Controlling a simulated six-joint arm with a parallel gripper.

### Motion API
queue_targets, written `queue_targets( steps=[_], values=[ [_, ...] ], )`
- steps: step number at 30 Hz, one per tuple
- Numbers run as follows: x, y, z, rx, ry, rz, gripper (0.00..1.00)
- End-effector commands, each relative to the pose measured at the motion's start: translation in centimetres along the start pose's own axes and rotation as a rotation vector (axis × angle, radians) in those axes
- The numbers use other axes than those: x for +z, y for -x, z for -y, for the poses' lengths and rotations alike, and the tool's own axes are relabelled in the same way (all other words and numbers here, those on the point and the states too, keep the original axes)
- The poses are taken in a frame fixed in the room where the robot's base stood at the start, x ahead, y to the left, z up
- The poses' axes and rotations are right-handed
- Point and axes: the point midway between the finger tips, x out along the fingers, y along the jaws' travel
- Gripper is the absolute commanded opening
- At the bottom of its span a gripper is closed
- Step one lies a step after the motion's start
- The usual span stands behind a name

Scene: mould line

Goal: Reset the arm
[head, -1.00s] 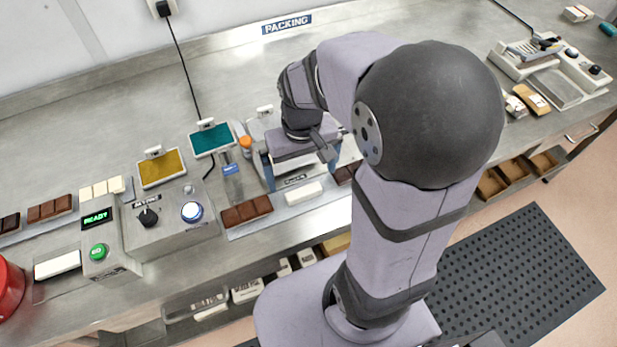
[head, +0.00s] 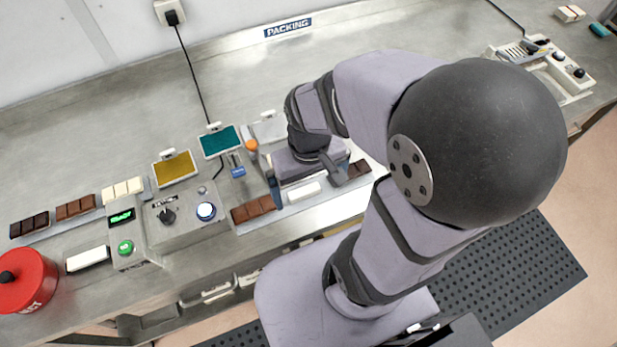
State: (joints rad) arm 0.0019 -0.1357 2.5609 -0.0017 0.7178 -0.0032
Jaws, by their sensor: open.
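My gripper (head: 308,186) is in the head view at the middle of the bench, pointing down over a pale tray strip (head: 290,214). Its jaws are open, one finger showing on the left side and the other largely hidden. A white bar (head: 304,192) lies on the strip just in front of the jaws, with nothing visibly held. A brown chocolate bar (head: 253,208) lies left of it and another (head: 358,169) lies to the right. My arm hides the bench behind and right of the gripper.
A control box (head: 187,217) with a knob and lit button stands left, with a yellow panel (head: 174,168) and a teal panel (head: 220,141) behind. A red container (head: 27,282) is at far left. A pale device (head: 556,75) stands far right.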

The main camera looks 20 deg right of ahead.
Motion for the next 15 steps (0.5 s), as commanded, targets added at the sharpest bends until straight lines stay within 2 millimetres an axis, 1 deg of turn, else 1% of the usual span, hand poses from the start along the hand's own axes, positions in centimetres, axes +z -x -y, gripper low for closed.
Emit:
queue_targets(
  steps=[1, 8, 11, 15],
  values=[
    [0.0, 0.4, 0.0, 0.0, 0.002, -0.002, 1.0],
    [-0.1, 0.5, 0.1, 0.0, 0.004, -0.002, 1.0],
    [-0.1, -0.1, 0.1, 0.0, 0.004, -0.002, 1.0],
    [-0.1, -2.0, 0.1, 0.0, 0.004, -0.001, 1.0]
  ],
)
